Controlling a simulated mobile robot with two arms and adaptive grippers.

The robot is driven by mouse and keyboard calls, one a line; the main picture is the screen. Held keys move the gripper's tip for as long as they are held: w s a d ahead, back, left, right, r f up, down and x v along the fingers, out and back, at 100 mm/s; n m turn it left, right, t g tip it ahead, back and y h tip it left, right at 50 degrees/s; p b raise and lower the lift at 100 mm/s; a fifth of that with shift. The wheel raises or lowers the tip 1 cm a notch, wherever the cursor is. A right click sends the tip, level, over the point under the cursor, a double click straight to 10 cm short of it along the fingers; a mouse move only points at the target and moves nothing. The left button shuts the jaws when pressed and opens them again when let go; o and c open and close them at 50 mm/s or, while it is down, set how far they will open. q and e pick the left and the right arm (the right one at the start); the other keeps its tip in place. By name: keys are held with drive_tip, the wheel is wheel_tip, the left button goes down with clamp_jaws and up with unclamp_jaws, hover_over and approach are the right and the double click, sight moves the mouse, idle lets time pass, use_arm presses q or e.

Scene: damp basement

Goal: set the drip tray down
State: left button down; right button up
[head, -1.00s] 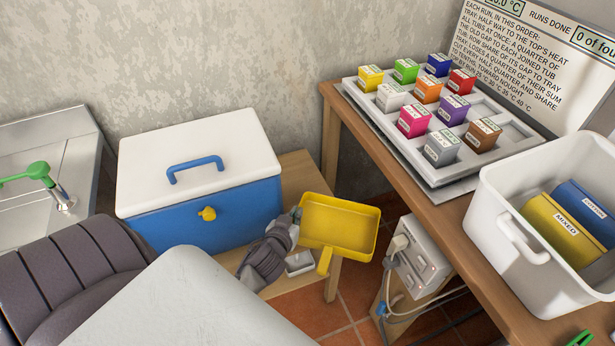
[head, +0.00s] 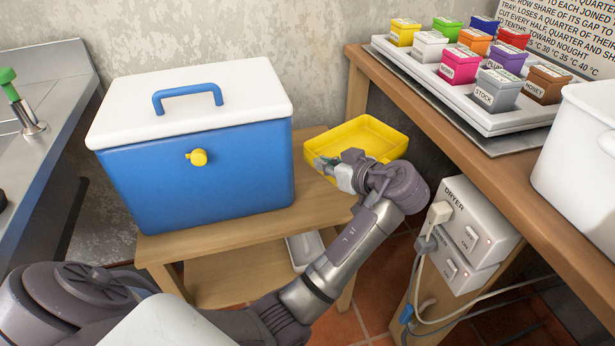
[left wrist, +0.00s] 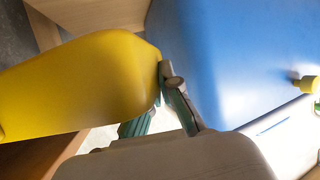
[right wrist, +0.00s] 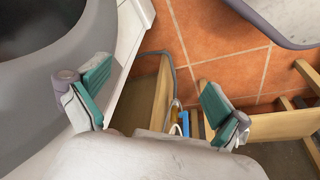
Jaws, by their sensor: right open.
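The drip tray (head: 358,132) is a shallow yellow pan to the right of the blue cooler in the head view. It looks about level, over or beyond the right end of the low wooden bench (head: 217,230); I cannot tell whether it touches the bench. My left gripper (head: 331,168) is at its near left corner, shut on its rim. In the left wrist view the yellow tray (left wrist: 85,80) fills the left side, its end at the fingers (left wrist: 160,100). My right gripper (right wrist: 156,88) is open and empty, seen only in the right wrist view.
The blue cooler (head: 200,165) with a white lid takes up most of the bench. A small pale dish (head: 304,250) sits below. To the right, a wooden table (head: 440,120) holds labelled tubs and a white bin (head: 580,150). A dryer switch box (head: 468,235) with cables is below it.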

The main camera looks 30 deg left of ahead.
use_arm(q)
drive_tip(key=w+a+f, duration=0.2)
drive_tip(key=a, duration=0.1)
drive_tip(key=w+a+f+b, duration=0.1)
drive_tip(key=a, duration=0.1)
drive_tip(key=shift+w+a+f, duration=0.2)
drive_tip(key=shift+f, duration=0.2)
drive_tip(key=w+a+f, duration=0.1)
drive_tip(key=a+f, duration=0.1)
drive_tip(key=w+a+b, duration=0.1)
drive_tip(key=shift+w+a+f, duration=0.3)
drive_tip(key=shift+a+f, duration=0.05)
drive_tip(key=shift+f, duration=0.05)
wheel_tip(320, 180, down, 4)
drive_tip(key=shift+f+b, duration=0.1)
drive_tip(key=shift+b, duration=0.35)
use_arm(e)
drive_tip(key=v, duration=0.3)
drive_tip(key=shift+s, duration=0.2)
use_arm(q)
drive_tip(key=c, duration=1.3)
unclamp_jaws()
